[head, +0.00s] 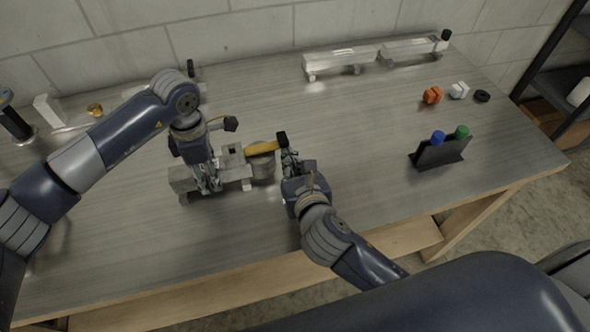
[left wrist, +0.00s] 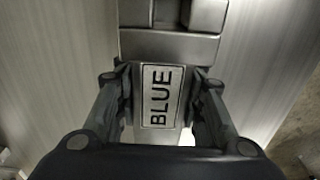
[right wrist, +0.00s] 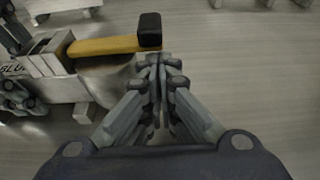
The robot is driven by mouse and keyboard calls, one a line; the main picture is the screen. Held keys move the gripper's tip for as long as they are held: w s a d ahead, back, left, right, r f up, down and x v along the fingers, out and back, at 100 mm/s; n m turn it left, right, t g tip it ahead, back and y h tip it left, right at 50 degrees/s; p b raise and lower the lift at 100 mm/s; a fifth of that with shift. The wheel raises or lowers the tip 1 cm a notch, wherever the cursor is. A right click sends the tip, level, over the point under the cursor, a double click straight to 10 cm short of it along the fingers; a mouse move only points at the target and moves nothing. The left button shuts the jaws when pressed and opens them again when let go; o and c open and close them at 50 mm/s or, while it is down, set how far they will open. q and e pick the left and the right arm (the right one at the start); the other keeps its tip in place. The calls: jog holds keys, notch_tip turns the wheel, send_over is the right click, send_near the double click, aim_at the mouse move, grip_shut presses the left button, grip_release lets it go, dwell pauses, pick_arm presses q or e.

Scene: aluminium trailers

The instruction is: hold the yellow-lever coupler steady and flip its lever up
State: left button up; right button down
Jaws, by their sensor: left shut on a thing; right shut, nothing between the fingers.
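The yellow-lever coupler (head: 262,163) is a grey metal piece on the workbench. Its yellow lever (head: 262,147) with a black tip (right wrist: 149,30) points right and lies roughly level. My left gripper (head: 207,184) is shut on the coupler's body, around the part with a BLUE label (left wrist: 158,96). My right gripper (head: 288,158) is shut and empty, beside the lever's black end. In the right wrist view its fingertips (right wrist: 160,65) are just below the black tip; I cannot tell whether they touch it.
A long aluminium trailer (head: 340,60) stands at the back of the workbench (head: 370,130). An orange piece (head: 432,95), a white piece (head: 459,90) and a black ring (head: 482,96) lie at the right. A black holder (head: 440,152) with blue and green caps stands nearer. The bench between is clear.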

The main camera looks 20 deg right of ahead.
jog(key=shift+w+f, duration=0.15)
jog(key=shift+w, duration=0.4)
